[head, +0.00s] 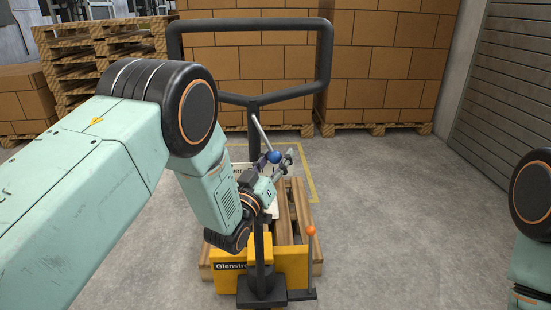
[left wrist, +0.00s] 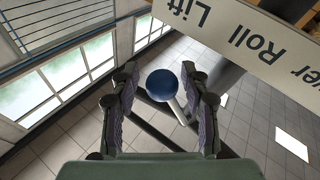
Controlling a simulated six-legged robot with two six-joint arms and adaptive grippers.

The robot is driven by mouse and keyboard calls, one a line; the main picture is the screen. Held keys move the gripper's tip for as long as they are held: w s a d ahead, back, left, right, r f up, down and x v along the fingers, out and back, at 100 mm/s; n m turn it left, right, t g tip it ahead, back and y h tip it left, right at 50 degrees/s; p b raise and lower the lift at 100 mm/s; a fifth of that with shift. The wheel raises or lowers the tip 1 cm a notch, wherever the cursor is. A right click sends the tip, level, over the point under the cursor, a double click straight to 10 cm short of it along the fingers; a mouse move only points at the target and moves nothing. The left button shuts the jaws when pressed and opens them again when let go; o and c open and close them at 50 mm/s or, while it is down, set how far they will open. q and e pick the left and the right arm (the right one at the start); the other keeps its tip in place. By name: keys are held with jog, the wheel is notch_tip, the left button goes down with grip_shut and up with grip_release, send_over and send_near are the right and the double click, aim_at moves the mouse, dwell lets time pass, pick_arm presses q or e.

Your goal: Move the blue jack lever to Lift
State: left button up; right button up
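The blue jack lever has a round blue knob (head: 274,156) on a thin grey rod, in front of the black handle post. In the left wrist view the blue knob (left wrist: 162,83) sits between the two fingers, with visible space on both sides. My left gripper (head: 282,162) is open around the knob, its fingers apart. A sign panel (left wrist: 250,38) in the left wrist view reads "Lift", "Roll" and a cut-off word ending in "wer", upside down. The lever's position against these words is unclear. My right gripper is out of view.
A black looped handle frame (head: 325,55) rises from a yellow jack body (head: 290,262). A second lever with an orange knob (head: 311,231) stands at its right. A wooden pallet (head: 301,205) lies behind. Stacked cartons (head: 385,60) line the back. The concrete floor at right is clear.

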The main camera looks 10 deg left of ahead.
pick_arm(q)
jog(key=shift+o, duration=0.2)
jog(key=shift+a, duration=0.1)
jog(key=v, duration=1.2)
jog(key=shift+f, duration=0.1)
jog(key=s+a+f+g+y, duration=0.2)
jog(key=s+f+g, duration=0.3)
jog(key=f, duration=0.5)
jog(key=s+a+f+g+y, duration=0.1)
jog(key=s+f+g+y, duration=0.1)
jog(key=s+f+g, duration=0.5)
jog(key=s+a+f+g, duration=0.1)
jog(key=s+f+g, duration=0.1)
jog(key=s, duration=0.6)
jog(key=s+a+f+g, duration=0.1)
jog(key=s+f+g, duration=0.2)
jog(key=s, duration=0.6)
jog(key=s+f+g+y, duration=0.1)
jog(key=s+f+g, duration=0.2)
jog(key=s, duration=0.5)
jog(key=shift+s+a+f+n, duration=0.3)
jog(key=shift+a+f, duration=0.1)
jog(key=shift+f, duration=0.45)
